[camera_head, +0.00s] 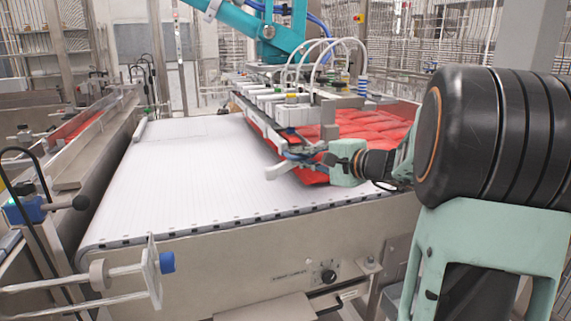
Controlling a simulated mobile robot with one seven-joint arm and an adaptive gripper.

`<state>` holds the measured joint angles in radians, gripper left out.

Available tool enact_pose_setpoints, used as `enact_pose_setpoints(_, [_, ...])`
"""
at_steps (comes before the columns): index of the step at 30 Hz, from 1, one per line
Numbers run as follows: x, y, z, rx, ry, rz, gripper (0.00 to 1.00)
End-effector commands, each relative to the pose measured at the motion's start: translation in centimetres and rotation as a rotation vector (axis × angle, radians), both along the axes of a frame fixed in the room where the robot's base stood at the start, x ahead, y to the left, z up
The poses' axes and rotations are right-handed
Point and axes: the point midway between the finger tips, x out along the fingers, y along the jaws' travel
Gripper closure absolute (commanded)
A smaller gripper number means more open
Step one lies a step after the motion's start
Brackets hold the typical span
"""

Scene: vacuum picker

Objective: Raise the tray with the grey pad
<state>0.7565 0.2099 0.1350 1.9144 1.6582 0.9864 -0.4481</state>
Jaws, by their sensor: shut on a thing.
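A broad red load (372,126) of bags or a filled tray lies at the right on the white belt; I cannot make out a separate tray rim. My gripper (290,160) reaches in from the right to the red load's near left corner, under the end of the picker head. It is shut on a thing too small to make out. A light grey angled piece (282,182) shows by the fingers; I cannot tell whether it is a finger or a held part. No grey pad can be told for sure.
The white belt (185,175) is clear at the left. A picker head (297,113) with pale blocks and hoses hangs over the red load from a teal arm (280,30). A metal bracket with a blue knob (167,262) juts out in front. A side rail (95,140) runs along the left.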

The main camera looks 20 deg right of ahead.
Motion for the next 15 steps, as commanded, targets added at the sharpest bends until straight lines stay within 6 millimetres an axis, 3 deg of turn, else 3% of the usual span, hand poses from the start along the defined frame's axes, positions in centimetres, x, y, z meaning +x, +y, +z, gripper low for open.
enact_pose_setpoints(15, [0.08,-1.34,0.74,-0.001,-0.005,-0.007,1.00])
